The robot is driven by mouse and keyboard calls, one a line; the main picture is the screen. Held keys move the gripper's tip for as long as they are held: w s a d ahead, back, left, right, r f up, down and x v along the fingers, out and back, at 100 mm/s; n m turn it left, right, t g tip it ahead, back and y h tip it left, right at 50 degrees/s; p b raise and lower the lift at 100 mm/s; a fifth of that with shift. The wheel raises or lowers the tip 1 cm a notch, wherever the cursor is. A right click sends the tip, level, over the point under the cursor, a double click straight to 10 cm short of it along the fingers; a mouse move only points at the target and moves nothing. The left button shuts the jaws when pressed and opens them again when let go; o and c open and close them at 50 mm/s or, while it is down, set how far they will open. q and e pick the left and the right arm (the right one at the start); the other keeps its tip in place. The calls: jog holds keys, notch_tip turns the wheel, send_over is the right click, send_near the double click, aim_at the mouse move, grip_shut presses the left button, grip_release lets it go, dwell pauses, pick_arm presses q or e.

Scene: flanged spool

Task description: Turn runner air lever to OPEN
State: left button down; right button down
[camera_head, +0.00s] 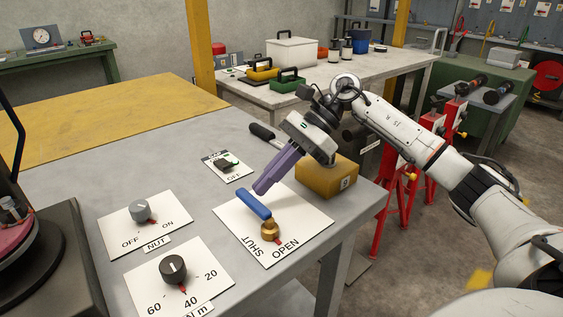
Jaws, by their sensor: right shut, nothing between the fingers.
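The runner air lever has a blue handle (254,204) on a brass valve body (270,230). It sits on a white plate (310,222) marked SHUT and OPEN. The handle points up and to the left from the valve, and a red pointer shows at the valve's base by the OPEN word. My right gripper (262,187), with purple fingers, is shut and empty. Its fingertips are just above and behind the handle's free end; I cannot tell whether they touch it. My left gripper is not in view.
A yellow block (327,177) stands behind the lever plate, close to my right gripper. A NUT switch (140,210), a dial (173,268) and a small black switch (226,165) are to the left. A black-handled tool (264,134) lies behind. The table's right edge is near the plate.

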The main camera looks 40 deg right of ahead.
jog(key=d, duration=0.3)
jog(key=shift+d+f+b, duration=0.1)
jog(key=shift+d+b, duration=0.15)
jog(key=shift+b, duration=0.15)
jog(key=w+p+v, duration=0.1)
jog(key=w+v, duration=0.1)
jog(key=v, duration=0.8)
jog(key=shift+d, duration=0.15)
jog(key=shift+s, duration=0.1)
